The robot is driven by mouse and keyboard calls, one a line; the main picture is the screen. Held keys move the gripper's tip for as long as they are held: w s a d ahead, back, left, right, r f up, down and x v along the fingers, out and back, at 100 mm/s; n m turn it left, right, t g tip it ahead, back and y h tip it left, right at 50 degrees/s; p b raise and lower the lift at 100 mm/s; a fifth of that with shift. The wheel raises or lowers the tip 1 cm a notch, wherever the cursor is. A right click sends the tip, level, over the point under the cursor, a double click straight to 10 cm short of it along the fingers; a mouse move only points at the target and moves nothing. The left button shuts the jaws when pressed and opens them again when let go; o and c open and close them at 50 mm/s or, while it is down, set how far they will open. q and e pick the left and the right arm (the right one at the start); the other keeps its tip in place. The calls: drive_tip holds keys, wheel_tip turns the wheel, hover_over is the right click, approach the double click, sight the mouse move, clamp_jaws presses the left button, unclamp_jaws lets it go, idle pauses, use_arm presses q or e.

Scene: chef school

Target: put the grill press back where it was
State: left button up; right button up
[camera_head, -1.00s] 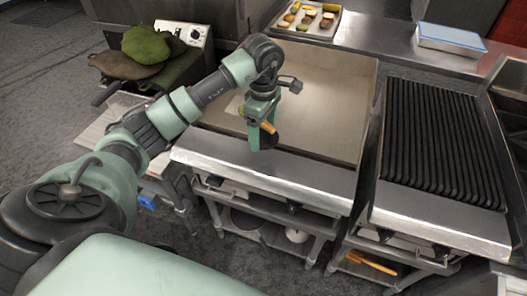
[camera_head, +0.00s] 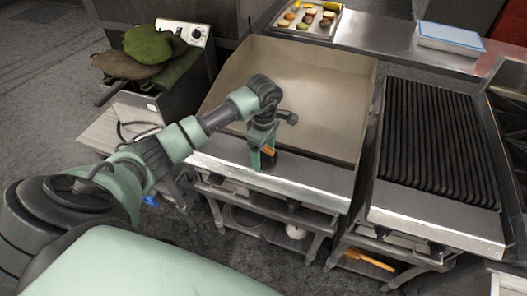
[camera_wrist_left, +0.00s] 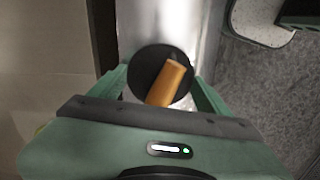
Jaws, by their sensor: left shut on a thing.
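The grill press is a round black disc with an orange-brown wooden handle (camera_wrist_left: 167,84). My left gripper (camera_head: 262,157) is shut on the grill press, with its green fingers on either side of the handle. In the head view the press (camera_head: 268,150) is mostly hidden by the gripper. It is over the steel front ledge of the flat griddle (camera_head: 310,85). In the left wrist view the black disc (camera_wrist_left: 147,62) overlaps the bright steel strip. I cannot tell whether it touches the ledge. My right gripper is not in view.
A ribbed grill (camera_head: 440,140) stands right of the griddle. A tray of food (camera_head: 305,20) and a blue-topped box (camera_head: 450,38) sit at the back. Green and brown cloth-like items (camera_head: 148,45) lie at left. The griddle plate is clear. An orange-handled tool (camera_head: 368,259) lies on the lower shelf.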

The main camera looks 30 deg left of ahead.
use_arm(q)
drive_tip(key=o, duration=2.1)
drive_tip(key=shift+f, duration=0.1)
drive_tip(key=shift+r, duration=0.4)
wheel_tip(320, 180, up, 11)
drive_tip(key=b, duration=0.3)
drive_tip(key=shift+f+b, duration=0.15)
drive_tip(key=shift+b, duration=0.2)
drive_tip(key=shift+r, duration=0.4)
